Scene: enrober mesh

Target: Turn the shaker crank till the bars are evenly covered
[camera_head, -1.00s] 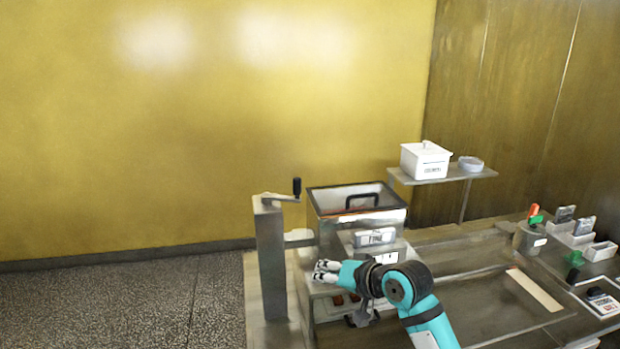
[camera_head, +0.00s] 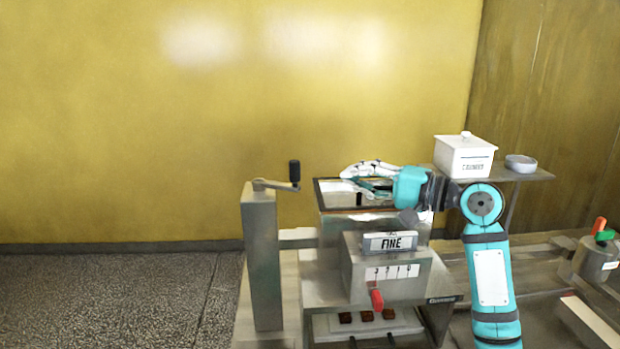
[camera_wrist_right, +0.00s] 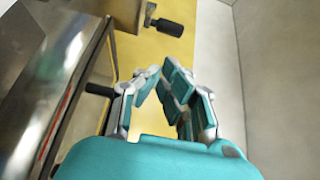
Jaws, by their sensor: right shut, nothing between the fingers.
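The shaker crank (camera_head: 277,184) has a grey arm and a black upright knob. It sits on top of a grey post (camera_head: 262,265) left of the shaker hopper (camera_head: 365,228). The crank also shows in the right wrist view (camera_wrist_right: 168,27), beyond the fingers and apart from them. My right gripper (camera_head: 350,172) is shut and empty, over the hopper's top and to the right of the crank; it partly hides the lid. Several dark bars (camera_head: 366,316) lie on a pale tray below the hopper; how well they are covered is too small to tell. My left gripper is out of view.
A box marked FINE (camera_head: 390,242) with a red lever (camera_head: 377,300) is on the hopper's front. A white lidded tub (camera_head: 465,155) and a small bowl (camera_head: 520,163) stand on a raised shelf at right. The floor left of the post is clear.

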